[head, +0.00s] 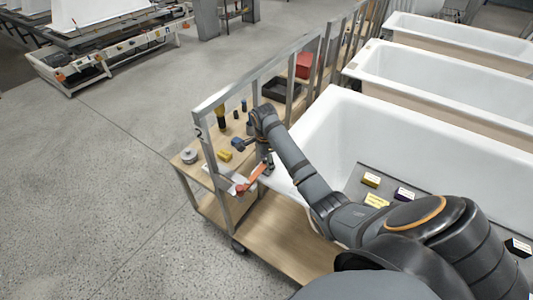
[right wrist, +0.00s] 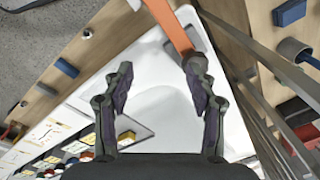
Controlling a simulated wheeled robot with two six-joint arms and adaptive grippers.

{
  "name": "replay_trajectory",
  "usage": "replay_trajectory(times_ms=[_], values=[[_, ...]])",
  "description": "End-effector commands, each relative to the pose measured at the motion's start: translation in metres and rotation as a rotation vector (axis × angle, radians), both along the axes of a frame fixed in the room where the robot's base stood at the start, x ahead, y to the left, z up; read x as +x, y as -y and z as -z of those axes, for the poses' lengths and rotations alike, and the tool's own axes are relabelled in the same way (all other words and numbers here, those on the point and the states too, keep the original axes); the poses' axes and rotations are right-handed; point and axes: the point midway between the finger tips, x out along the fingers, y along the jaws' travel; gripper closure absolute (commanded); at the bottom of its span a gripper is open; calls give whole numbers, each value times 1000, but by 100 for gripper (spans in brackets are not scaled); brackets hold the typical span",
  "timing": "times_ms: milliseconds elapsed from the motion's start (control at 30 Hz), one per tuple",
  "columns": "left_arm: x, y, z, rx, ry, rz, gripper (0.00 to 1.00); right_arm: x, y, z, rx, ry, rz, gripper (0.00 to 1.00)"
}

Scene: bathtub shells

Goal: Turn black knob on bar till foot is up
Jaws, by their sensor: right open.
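My right arm reaches across the white bathtub shell (head: 400,165) to the wooden cart, with the right gripper (head: 264,163) near an orange bar (head: 254,176). In the right wrist view the right gripper (right wrist: 155,88) is open and empty. The orange bar (right wrist: 168,22) passes at the top of that view, beyond the fingertips; I cannot tell whether it touches them. I cannot make out with certainty the black knob or the foot that the task names. My left gripper is not in view.
The cart's metal frame (head: 255,75) runs close beside the gripper. A yellow block (head: 225,155), a grey round part (head: 189,156) and a black tray (head: 281,89) are on the cart top. Labelled blocks lie on a grey panel (head: 400,182) in the tub.

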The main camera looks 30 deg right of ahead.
Motion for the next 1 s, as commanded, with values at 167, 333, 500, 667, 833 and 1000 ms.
replay_trajectory(times_ms=[167, 333, 500, 667, 833, 1000], values=[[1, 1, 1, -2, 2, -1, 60, 33, 21, -35, 54, -13, 370, 43], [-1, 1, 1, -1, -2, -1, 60, 49, 32, -59, 92, -33, 623, 43], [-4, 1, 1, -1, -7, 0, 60, 50, 34, -62, 98, -38, 676, 43], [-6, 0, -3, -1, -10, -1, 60, 50, 34, -46, 98, -41, 673, 43], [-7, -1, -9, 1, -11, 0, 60, 49, 33, -9, 97, -41, 671, 43], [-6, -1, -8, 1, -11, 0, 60, 50, 33, 24, 97, -40, 671, 43]])
